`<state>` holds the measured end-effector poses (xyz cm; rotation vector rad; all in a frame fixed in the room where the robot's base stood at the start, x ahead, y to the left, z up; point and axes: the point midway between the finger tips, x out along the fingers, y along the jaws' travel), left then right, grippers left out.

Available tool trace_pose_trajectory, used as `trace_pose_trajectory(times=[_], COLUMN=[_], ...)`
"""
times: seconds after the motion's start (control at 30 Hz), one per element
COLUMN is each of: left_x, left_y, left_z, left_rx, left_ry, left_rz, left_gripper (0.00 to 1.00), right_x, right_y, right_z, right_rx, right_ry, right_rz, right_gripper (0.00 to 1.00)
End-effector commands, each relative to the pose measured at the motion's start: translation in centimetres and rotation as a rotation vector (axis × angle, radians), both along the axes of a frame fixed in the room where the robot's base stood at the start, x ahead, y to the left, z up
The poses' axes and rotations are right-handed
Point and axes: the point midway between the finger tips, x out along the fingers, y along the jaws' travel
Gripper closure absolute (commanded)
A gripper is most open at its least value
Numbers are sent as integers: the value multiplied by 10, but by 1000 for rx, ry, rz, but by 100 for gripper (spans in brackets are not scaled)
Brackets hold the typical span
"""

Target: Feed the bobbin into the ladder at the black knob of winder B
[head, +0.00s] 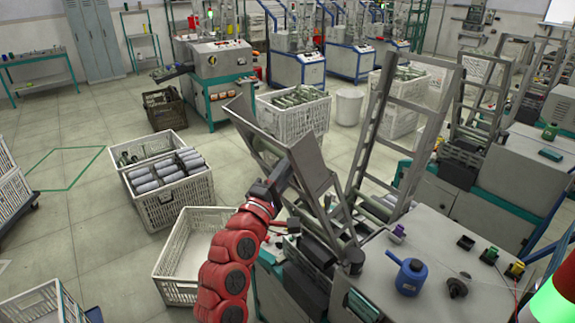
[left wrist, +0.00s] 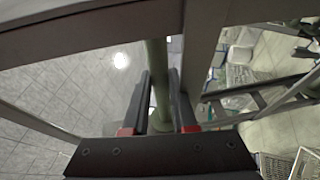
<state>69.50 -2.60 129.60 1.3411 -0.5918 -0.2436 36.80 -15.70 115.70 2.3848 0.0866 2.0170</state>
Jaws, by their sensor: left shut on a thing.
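My left gripper (head: 278,182) is at the grey metal ladder (head: 312,165) above the nearest machine. In the left wrist view its two dark fingers (left wrist: 161,105) are shut on a slim grey-green bobbin (left wrist: 158,75), which extends away between grey ladder rails (left wrist: 198,45). Whether the bobbin touches the rails I cannot tell. In the head view the bobbin is hidden by the gripper and ladder. A black knob (head: 465,243) is on the grey machine top (head: 420,255), beside purple, green and yellow ones. I see no label naming winder B. My right gripper is out of view.
A second tall ladder (head: 408,125) rises behind. An empty white crate (head: 165,268) and crates of bobbins (head: 165,210) stand on the floor at left. Open floor lies farther left.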

Motion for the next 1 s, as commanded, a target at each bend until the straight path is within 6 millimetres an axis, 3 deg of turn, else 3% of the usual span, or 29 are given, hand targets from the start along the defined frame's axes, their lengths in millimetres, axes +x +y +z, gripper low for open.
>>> trace_pose_trajectory(times=[0.43,0.97,1.0], left_x=[6,7,7], left_y=[-9,-10,-10], left_z=[-27,-28,-28], left_rx=[0,-1,-1], left_ry=[0,-2,-2], left_rz=[-1,0,0], left_gripper=[100,100,69], right_x=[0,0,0], right_y=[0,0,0], right_z=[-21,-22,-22], right_rx=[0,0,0], right_ry=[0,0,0], right_rz=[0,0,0], right_gripper=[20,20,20])
